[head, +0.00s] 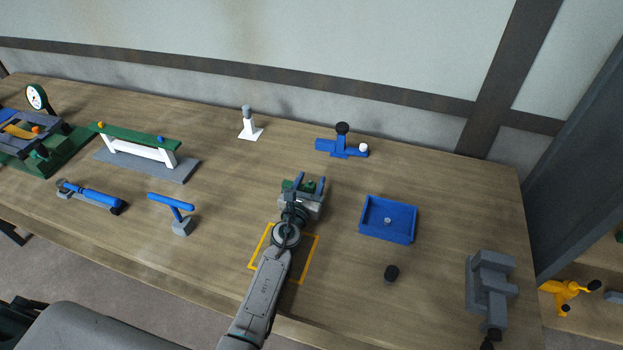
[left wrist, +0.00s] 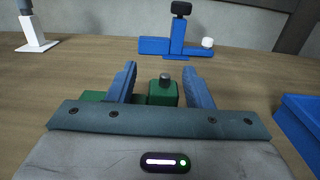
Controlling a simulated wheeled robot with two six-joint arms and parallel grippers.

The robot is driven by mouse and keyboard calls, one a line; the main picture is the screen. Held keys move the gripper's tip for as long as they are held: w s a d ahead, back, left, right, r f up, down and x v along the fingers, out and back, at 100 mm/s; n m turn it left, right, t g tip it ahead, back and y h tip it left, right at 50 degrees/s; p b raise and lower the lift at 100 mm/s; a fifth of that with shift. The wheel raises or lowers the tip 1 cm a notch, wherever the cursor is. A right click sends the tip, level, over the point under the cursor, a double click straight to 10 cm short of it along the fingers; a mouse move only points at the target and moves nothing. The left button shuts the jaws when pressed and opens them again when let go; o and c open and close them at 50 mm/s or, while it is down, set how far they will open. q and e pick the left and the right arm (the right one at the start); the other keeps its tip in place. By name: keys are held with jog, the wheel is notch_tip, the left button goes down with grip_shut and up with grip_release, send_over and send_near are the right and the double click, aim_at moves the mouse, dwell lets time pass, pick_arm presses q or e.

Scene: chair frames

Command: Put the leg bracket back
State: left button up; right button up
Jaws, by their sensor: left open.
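A small green piece (head: 291,184), which may be the leg bracket, sits on the table at the middle, partly hidden by my left gripper. In the left wrist view it shows as a green block (left wrist: 162,94) with a dark knob on top and a lower green part to its left. My left gripper (head: 310,182) is open, its blue fingers pointing away from me. In the left wrist view the fingers (left wrist: 163,84) stand either side of the block, with gaps between. I cannot tell how far past it they reach. My right gripper is not in view.
A yellow taped outline (head: 313,258) lies under my left arm. A blue tray (head: 411,240) holding a small part and a dark knob (head: 391,273) are to the right. A blue fixture (head: 343,146) and white stand (head: 249,124) are behind. A grey vise (head: 490,285) is far right.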

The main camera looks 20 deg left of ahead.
pick_arm(q)
jog(key=s, duration=1)
jog(key=shift+a, duration=0.15)
jog(key=shift+s, duration=0.45)
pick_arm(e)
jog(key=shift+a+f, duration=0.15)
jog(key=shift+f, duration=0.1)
